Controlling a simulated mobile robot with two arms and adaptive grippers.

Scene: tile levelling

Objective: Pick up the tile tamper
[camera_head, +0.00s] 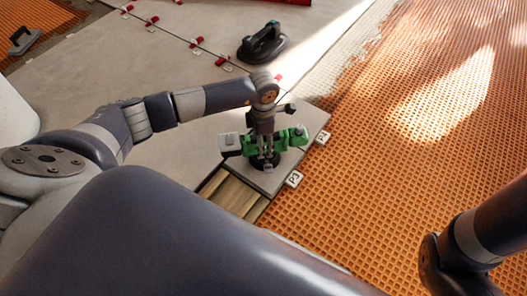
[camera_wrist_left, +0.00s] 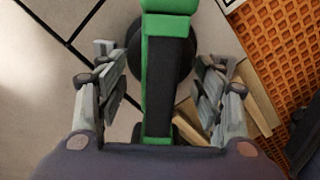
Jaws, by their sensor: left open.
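The tile tamper, a green tool (camera_head: 284,140) with a black round base and a pale block at its left end, stands on a grey tile beside the orange mat. In the left wrist view its green body with a black strip (camera_wrist_left: 170,70) runs down the middle of the picture. My left gripper (camera_head: 266,157) is directly above the tamper. In the wrist view its open fingers (camera_wrist_left: 160,95) lie on either side of the tamper, with gaps between them and the green body. My right gripper is out of view; only part of that arm shows at lower right.
A black suction lifter (camera_head: 263,45) stands on the tiles farther back. Red levelling clips (camera_head: 197,42) line the tile joint. A trowel (camera_head: 24,40) lies at far left. Wooden strips (camera_head: 233,193) and small labels P3 (camera_head: 294,179) and P4 (camera_head: 323,137) lie near the tamper.

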